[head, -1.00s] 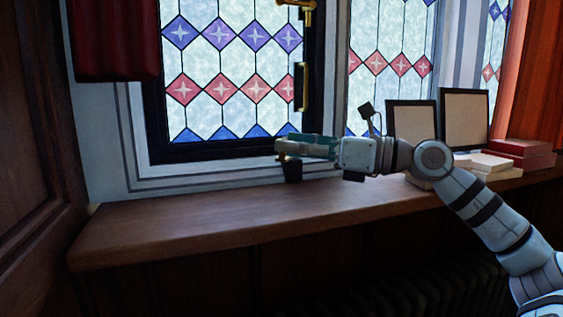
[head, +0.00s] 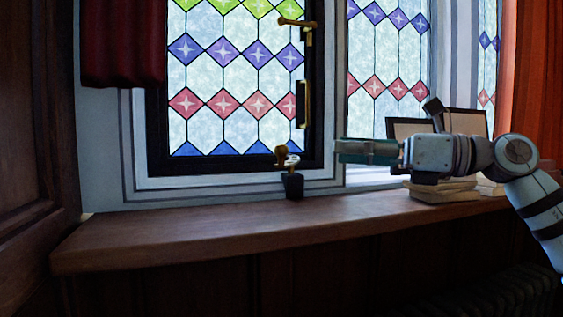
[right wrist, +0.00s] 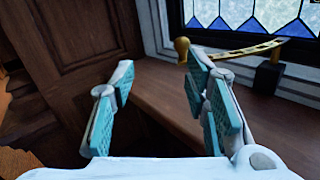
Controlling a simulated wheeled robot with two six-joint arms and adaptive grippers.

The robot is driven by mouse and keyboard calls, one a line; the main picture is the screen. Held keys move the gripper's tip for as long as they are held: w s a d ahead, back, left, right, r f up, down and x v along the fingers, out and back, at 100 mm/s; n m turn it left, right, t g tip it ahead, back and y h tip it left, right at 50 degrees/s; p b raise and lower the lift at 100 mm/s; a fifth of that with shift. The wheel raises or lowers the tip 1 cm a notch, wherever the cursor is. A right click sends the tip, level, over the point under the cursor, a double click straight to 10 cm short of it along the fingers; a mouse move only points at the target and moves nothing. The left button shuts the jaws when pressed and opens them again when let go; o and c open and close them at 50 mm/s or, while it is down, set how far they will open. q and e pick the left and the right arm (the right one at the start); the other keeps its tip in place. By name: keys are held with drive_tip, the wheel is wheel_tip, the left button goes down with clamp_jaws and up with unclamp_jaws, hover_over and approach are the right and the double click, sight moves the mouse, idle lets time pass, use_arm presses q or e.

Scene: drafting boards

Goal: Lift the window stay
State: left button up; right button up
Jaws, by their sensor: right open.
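The window stay is a brass bar with holes and a round knob at its end. In the right wrist view the stay (right wrist: 240,49) slopes across the low window frame, its knob to the left. In the head view it is seen nearly end-on, with its knob (head: 281,153) above a small black block (head: 294,187) on the sill. I cannot tell whether bar and block touch. My right gripper (head: 338,152) is open and empty, to the right of the stay and apart from it. Its parted fingers show in the right wrist view (right wrist: 160,75). My left gripper is out of view.
The wooden sill (head: 190,230) is mostly clear on the left. Books (head: 440,190) and picture frames (head: 468,122) stand at the right, behind my right arm. The window handle (head: 302,103) is above the stay. A red curtain (head: 122,45) hangs upper left.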

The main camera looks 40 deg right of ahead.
wheel_tip(320, 180, up, 10)
drive_tip(key=s+d, duration=0.1)
drive_tip(key=s, duration=0.1)
drive_tip(key=shift+s+d+b, duration=0.15)
drive_tip(key=shift+s+b, duration=0.1)
drive_tip(key=shift+b, duration=0.2)
idle(0.5)
idle(0.3)
